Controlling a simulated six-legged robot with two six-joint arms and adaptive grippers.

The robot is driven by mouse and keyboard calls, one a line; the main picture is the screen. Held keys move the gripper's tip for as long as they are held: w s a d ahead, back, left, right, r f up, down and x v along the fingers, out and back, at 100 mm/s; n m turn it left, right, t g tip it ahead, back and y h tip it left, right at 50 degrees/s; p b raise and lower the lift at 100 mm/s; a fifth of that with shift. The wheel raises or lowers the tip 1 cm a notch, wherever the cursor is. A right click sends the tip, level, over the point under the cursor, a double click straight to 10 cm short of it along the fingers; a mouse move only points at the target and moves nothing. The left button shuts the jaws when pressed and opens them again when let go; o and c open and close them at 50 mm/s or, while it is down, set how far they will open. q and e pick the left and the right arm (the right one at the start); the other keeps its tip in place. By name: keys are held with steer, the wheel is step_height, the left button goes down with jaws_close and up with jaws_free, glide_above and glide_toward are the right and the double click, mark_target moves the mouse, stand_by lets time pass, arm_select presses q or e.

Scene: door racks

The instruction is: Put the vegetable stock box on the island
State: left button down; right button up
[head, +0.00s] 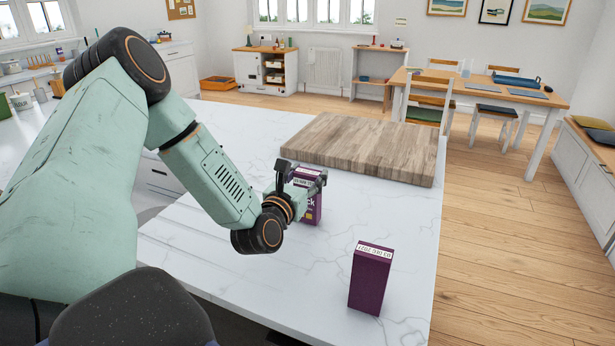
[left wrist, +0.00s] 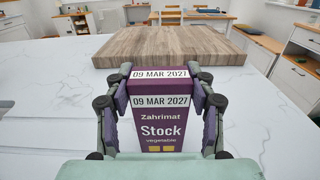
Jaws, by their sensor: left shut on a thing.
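A purple vegetable stock box (left wrist: 159,128) is between the fingers of my left gripper (left wrist: 160,100), which is shut on it. Its label reads "Zahrimat Stock vegetable" with the date 09 MAR 2027. In the head view the box (head: 312,208) stands upright at the white marble island top (head: 240,285), partly hidden by my left gripper (head: 300,180). I cannot tell whether its base touches the top. A second purple box (head: 370,283) stands upright on the island, nearer and to the right. My right gripper is not in view.
A wooden board (head: 365,148) lies on the island just beyond the held box. Bare marble lies around both boxes. A dining table (head: 480,90) with chairs stands beyond, and a bench (head: 585,170) is at the right.

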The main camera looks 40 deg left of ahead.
arm_select(q)
steer(key=c, duration=0.9)
jaws_free()
steer(key=shift+a+f, duration=0.1)
steer(key=shift+f, duration=0.05)
steer(key=shift+c, duration=0.2)
steer(key=o, duration=0.3)
steer(key=shift+s+a, duration=0.1)
steer(key=shift+s, duration=0.05)
steer(key=shift+o, duration=0.8)
steer(key=shift+d, duration=0.2)
steer(key=shift+a, duration=0.1)
steer(key=shift+r, duration=0.2)
steer(key=p+v, duration=0.3)
steer(key=v, duration=0.9)
steer(key=shift+p, duration=0.3)
